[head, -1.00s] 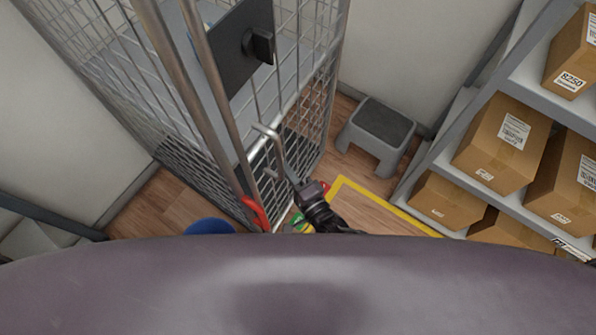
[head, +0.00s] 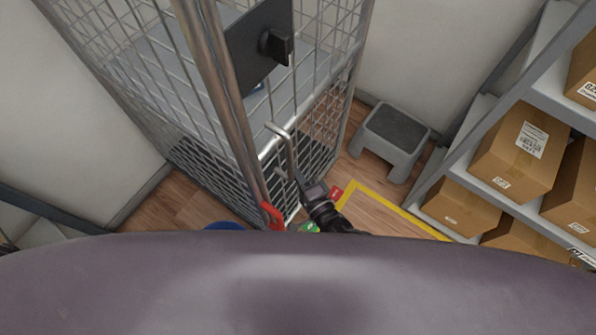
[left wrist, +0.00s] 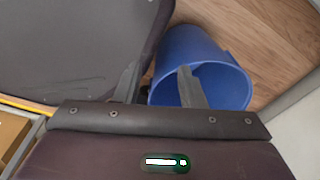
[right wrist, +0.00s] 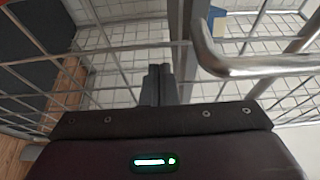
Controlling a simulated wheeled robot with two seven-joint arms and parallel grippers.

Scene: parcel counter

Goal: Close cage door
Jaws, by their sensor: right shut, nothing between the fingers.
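The wire-mesh cage (head: 180,165) stands at the left of the head view. Its door (head: 318,105) carries a dark panel with a black latch (head: 277,46) and a bent grey tube handle (head: 284,140). Two uprights at the near corner almost overlap; whether the door is fully shut cannot be told. My right gripper (head: 304,181) is at the lower end of the handle. In the right wrist view its fingers (right wrist: 160,83) are together and empty, facing the mesh, with the handle (right wrist: 250,66) just to the right. My left gripper (left wrist: 158,88) is open and empty, above a blue bin.
The blue bin (left wrist: 205,80) stands on the wood floor. A grey step stool (head: 392,140) is beyond the cage. A shelf rack (head: 480,188) with cardboard boxes (head: 518,150) is at the right. Yellow tape (head: 390,210) marks the floor between them.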

